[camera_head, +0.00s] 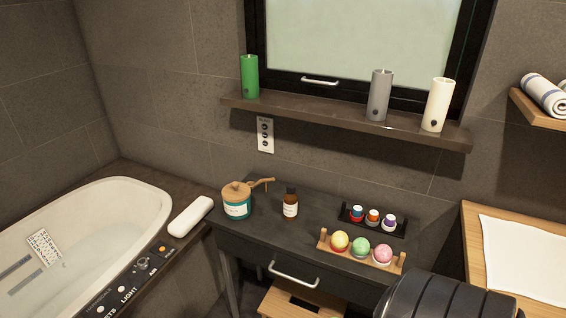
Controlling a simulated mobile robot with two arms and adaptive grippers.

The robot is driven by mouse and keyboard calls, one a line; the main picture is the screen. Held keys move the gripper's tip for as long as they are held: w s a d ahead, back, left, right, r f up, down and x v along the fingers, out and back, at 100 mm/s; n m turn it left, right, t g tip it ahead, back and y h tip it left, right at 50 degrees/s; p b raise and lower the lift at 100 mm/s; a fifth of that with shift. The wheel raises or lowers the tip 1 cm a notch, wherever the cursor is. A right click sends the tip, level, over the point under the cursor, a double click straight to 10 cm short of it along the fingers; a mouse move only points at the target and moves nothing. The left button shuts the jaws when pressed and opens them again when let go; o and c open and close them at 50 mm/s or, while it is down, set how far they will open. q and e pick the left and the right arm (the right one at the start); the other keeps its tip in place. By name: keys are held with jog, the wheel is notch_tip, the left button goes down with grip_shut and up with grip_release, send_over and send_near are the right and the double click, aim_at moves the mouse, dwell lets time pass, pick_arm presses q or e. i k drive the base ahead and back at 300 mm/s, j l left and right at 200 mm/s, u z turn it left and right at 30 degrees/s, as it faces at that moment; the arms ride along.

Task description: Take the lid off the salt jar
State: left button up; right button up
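The salt jar (237,210) stands upright at the left end of the dark vanity top. It is teal with a white label. Its round wooden lid (236,190) sits on top of it. A wooden scoop or handle (262,183) sticks out to the right at lid height; I cannot tell whether it is joined to the lid or rests in the jar. Neither of my grippers shows in the head view.
A brown bottle (290,206) stands right of the jar. A wooden rack (330,247) of coloured balls and a black tray (398,233) of small pots are farther right. The bathtub (150,200) and a white roll-shaped cushion (190,216) are left. A shelf (300,111) with candles hangs above.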

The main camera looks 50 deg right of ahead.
aim_at(235, 192)
jog(key=z, duration=1.2)
